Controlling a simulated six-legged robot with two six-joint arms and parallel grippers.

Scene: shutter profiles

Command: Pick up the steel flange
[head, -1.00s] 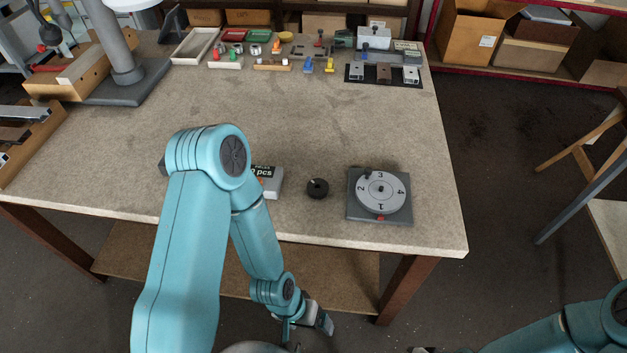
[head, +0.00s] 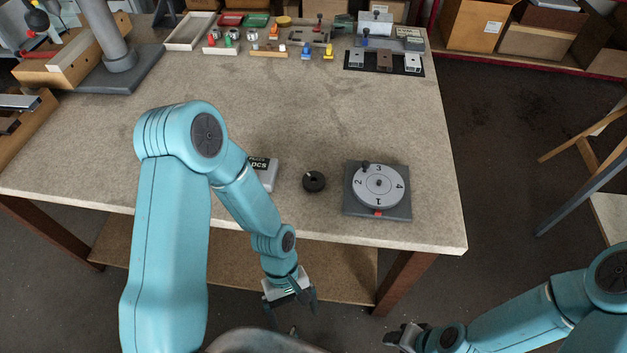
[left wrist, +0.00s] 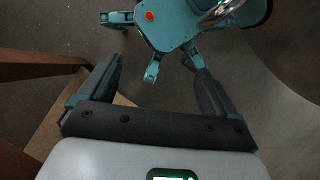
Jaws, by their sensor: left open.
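I cannot pick out the steel flange for certain. Small metallic pieces (head: 253,37) stand among the parts at the back of the table in the head view, too small to name. My left gripper (head: 291,300) hangs in front of the table's near edge, below the tabletop, open and empty. In the left wrist view its two dark fingers (left wrist: 153,62) are spread apart with my own body beyond them. My right gripper (head: 394,335) is at the bottom of the head view, away from the table. Its jaws are too unclear to read.
A grey dial plate (head: 404,207) with numbers sits at the table's near right. A black round piece (head: 314,182) and a labelled box (head: 268,173), partly behind my left arm, lie left of it. A lamp-like stand (head: 120,60) is at the left. The table's middle is clear.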

